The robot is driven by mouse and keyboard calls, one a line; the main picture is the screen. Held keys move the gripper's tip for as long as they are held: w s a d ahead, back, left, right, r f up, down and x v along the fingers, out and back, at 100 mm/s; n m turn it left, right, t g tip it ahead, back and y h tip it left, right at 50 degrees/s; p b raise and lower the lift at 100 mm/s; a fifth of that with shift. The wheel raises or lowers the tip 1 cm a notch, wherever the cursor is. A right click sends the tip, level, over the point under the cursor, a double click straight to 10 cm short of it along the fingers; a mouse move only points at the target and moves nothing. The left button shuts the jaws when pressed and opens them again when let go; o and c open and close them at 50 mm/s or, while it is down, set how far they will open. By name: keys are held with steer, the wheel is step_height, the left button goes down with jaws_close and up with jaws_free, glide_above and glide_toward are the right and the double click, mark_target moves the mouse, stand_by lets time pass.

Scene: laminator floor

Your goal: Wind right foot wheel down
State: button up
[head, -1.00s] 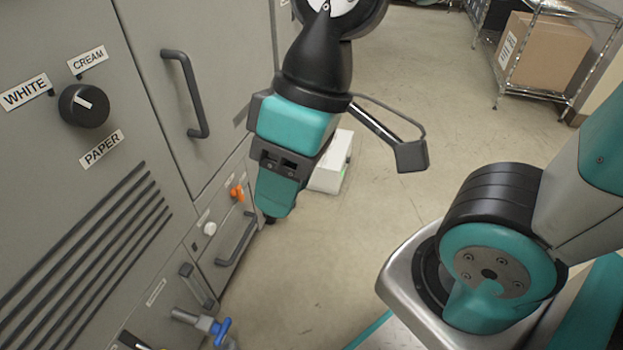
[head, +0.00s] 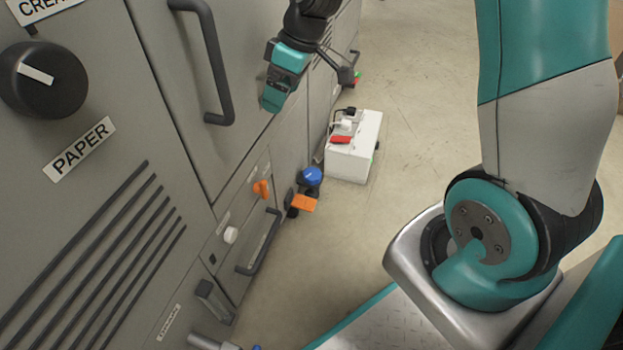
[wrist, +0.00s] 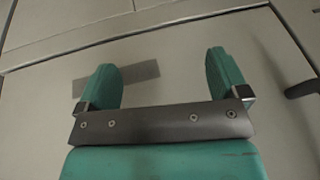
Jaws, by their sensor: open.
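A round blue wheel or cap (head: 312,176) sits low beside the cabinet front, above an orange plate (head: 303,203), in the head view. No label shows on it, so I cannot tell whether it is the right foot wheel. A sliver of another blue part (head: 257,347) shows at the bottom edge, mostly cut off. My gripper (head: 268,108) is above and left of the round blue wheel in the picture, in front of the cabinet. In the wrist view my gripper (wrist: 162,72) is open and empty, facing a grey panel; no wheel shows there.
A white box (head: 352,158) with a red part on top stands on the floor just right of the blue wheel. Cabinet handles (head: 262,243) and an orange knob (head: 261,188) protrude at left. The floor (head: 420,120) beyond the box is clear.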

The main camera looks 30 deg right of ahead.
steer(key=w+d+f+n+b, duration=0.1)
steer(key=w+d+f, duration=0.3)
steer(key=d+f, duration=0.3)
steer(key=w+d+f+b, duration=0.25)
steer(key=d+f, duration=0.35)
steer(key=f, duration=0.3)
steer(key=n+t, duration=0.1)
glide_toward(312, 173)
steer(key=shift+n, duration=0.3)
steer(key=b+x, duration=0.8)
steer(key=b, duration=0.2)
steer(key=shift+s+f, duration=0.1)
steer(key=shift+f, duration=0.15)
steer(key=shift+a+f, duration=0.2)
steer(key=shift+f, duration=0.15)
steer(key=c, duration=0.9)
